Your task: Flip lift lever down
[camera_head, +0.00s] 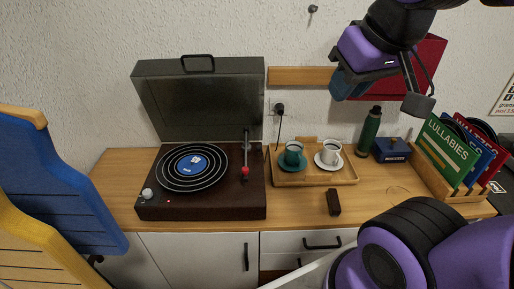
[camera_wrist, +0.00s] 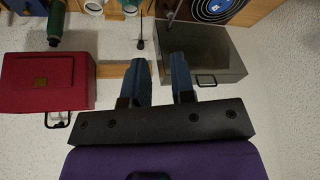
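A dark brown record player (camera_head: 208,208) stands on the wooden counter with its lid (camera_head: 205,100) raised. A black record with a blue label (camera_head: 193,163) lies on its platter. The tonearm (camera_head: 246,143) is on the right side, with a small red-tipped part (camera_head: 245,171) near its front end. I cannot tell for sure which small part is the lift lever. My gripper (camera_head: 347,88) is high near the wall, right of the lid and well away from the player. In the wrist view its two blue fingers (camera_wrist: 164,75) are apart with nothing between them.
A wooden tray (camera_head: 315,180) with two cups stands right of the player. Behind are a green bottle (camera_head: 369,131) and a blue box (camera_head: 391,150). A record crate (camera_head: 456,192) is at the right. A red case (camera_wrist: 45,82) is by the wall. A dark block (camera_head: 333,202) lies in front.

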